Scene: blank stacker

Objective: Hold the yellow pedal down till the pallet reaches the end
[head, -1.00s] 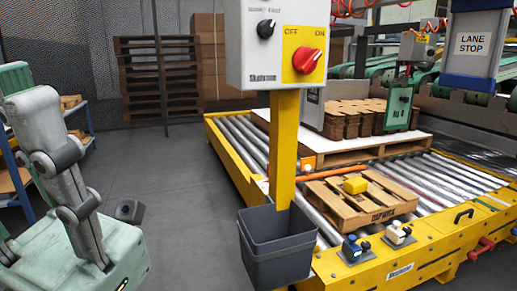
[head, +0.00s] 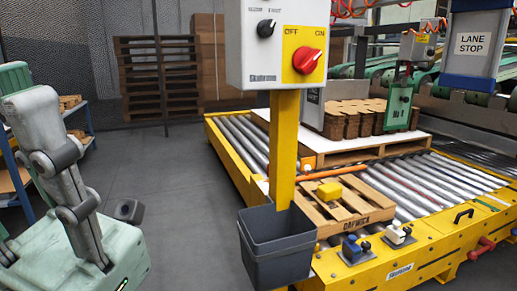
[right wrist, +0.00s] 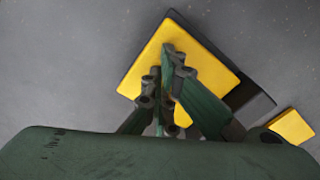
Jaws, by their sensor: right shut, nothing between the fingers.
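The yellow pedal (right wrist: 200,62) is a square plate on a dark base in the right wrist view. My right gripper (right wrist: 170,48) is shut and empty, its fingertips over the pedal plate. Whether they touch or press it I cannot tell. A small wooden pallet (head: 364,212) with a yellow block (head: 328,190) on it sits on the conveyor rollers in the head view, partly hidden by the yellow post. An orange bar (head: 355,169) lies behind it across the rollers. My left arm shows at the left, but its gripper is not in view.
A control box (head: 283,45) with a red knob stands on a yellow post with a grey bin (head: 277,245). Behind, a larger pallet (head: 340,158) carries brown stacks. In the wrist view another yellow piece (right wrist: 292,127) lies right of the pedal; grey floor surrounds them.

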